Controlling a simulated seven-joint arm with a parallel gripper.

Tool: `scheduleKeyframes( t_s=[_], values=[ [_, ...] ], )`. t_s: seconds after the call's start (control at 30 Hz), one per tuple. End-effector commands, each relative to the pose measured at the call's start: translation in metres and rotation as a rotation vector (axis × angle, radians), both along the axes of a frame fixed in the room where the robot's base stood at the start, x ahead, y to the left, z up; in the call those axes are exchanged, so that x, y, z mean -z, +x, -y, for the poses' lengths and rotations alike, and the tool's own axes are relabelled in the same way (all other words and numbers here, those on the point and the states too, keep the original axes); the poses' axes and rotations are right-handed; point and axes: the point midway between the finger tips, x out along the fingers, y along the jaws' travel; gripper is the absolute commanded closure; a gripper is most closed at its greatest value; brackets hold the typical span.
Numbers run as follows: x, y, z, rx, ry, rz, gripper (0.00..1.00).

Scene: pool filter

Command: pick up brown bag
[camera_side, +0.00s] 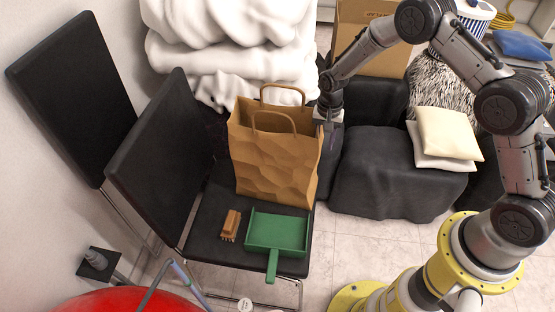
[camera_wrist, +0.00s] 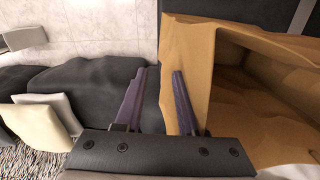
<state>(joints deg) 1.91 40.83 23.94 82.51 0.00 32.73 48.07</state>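The brown paper bag (camera_side: 275,157) stands upright on the seat of a black chair in the side view, its two loop handles up and its top open. My gripper (camera_side: 331,128) is at the bag's upper right edge, pointing down. In the wrist view the gripper (camera_wrist: 155,100) has its two purple fingers apart. The right finger overlaps the side of the brown bag (camera_wrist: 187,65), and the left finger is over the dark background. The bag's open mouth lies to the right. I cannot tell whether a finger touches the bag wall.
A green dustpan (camera_side: 277,232) and a small wooden brush (camera_side: 230,224) lie on the chair seat (camera_side: 205,215) in front of the bag. A black covered seat (camera_side: 385,175) with cream cushions (camera_side: 449,133) stands to the right. White folded bedding (camera_side: 235,50) is behind.

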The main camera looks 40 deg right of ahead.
Motion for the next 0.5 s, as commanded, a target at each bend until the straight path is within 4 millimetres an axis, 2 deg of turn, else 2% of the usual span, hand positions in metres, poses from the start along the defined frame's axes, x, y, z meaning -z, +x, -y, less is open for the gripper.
scheduleKeyframes(
  t_s=[0.2, 0.27, 0.43, 0.5],
  values=[
    [0.0011, 0.0002, 0.0001, 0.000, 0.001, 0.001, 0.61],
    [0.0010, 0.0001, 0.0002, 0.000, 0.000, 0.000, 0.70],
    [0.0009, 0.0001, 0.0002, 0.000, 0.000, 0.000, 1.00],
    [0.0008, 0.0001, 0.0002, 0.000, 0.000, 0.000, 1.00]
  ],
)
